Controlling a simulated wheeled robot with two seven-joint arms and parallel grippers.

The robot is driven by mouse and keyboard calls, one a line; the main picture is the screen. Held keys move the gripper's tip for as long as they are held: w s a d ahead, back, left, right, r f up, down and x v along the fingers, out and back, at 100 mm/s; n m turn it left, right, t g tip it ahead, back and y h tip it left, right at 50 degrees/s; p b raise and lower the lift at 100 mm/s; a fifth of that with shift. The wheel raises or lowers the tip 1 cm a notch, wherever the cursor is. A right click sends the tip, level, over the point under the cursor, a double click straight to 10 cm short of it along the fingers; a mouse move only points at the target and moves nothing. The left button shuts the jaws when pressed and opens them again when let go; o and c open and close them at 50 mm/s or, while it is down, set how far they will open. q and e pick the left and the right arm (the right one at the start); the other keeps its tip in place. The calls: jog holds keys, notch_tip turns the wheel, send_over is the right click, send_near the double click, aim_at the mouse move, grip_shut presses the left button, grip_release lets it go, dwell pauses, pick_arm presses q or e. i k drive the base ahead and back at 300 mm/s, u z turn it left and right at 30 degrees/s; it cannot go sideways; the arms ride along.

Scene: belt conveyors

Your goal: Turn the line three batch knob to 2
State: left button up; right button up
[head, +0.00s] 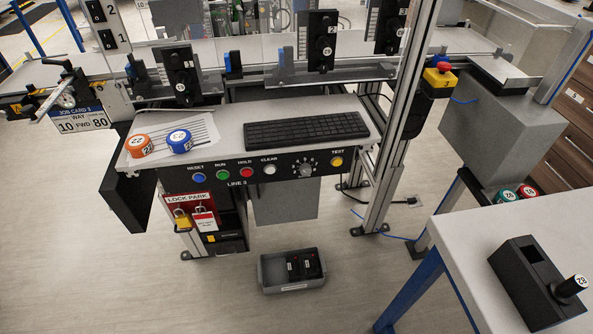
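The batch knob (306,169) is a small round knob on the dark front panel (262,171) marked LINE 3. It sits below the keyboard, between the white CLEAR button (269,169) and the yellow TEST button (336,161). Small pale marks ring the knob, but its pointer and the numbers are too small to read. Nothing touches the knob. Neither of my grippers is in view.
Blue (199,177), green (222,174) and red (246,172) buttons line the panel's left part. A keyboard (306,130) and orange (139,146) and blue (179,141) discs lie on the console top. A grey bin (264,272) stands on the floor below. A white table (480,235) fills the lower right.

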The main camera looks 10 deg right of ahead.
aim_at(305, 168)
jog(key=k, duration=0.5)
jog(key=u, duration=1.3)
jog(key=i, duration=1.15)
jog(key=z, duration=1.95)
